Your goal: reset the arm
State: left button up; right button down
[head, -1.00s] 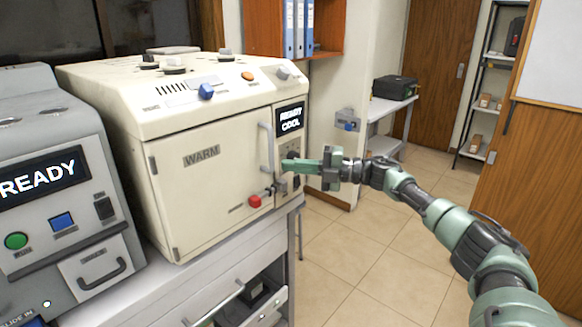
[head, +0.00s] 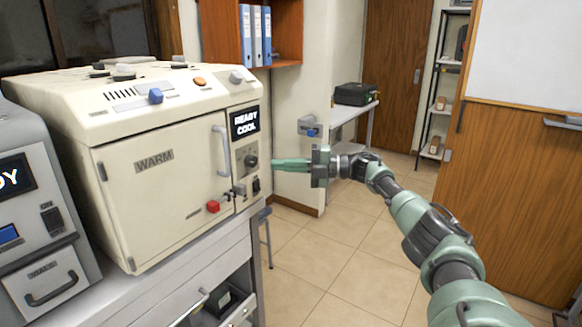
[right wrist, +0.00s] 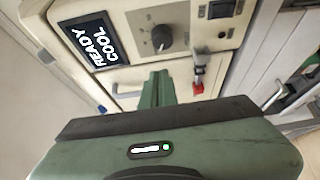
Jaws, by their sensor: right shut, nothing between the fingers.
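My right gripper (head: 278,164) is shut and empty. In the head view it reaches in from the right and points left at the front of a cream oven-like machine (head: 150,200). Its fingertips are near the machine's control panel, by a round dark knob (head: 251,161); I cannot tell from the head view whether they touch. In the right wrist view the shut fingers (right wrist: 157,88) appear below the knob (right wrist: 162,38) and the display (right wrist: 88,40) reading "READY COOL". The machine's door, marked "WARM", is shut. My left gripper is not in view.
A grey machine (head: 40,215) stands at the left on the same bench. Below, a drawer (head: 215,300) is partly open. A stool (head: 266,235) is beside the bench. A side table with a black case (head: 356,94) is behind. The tiled floor at centre is clear.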

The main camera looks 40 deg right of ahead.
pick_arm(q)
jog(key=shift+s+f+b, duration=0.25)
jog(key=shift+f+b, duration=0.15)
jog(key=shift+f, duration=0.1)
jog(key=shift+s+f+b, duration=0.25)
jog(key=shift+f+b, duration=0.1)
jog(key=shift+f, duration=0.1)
pick_arm(e)
jog(key=d, duration=0.3)
jog(key=shift+s, duration=0.15)
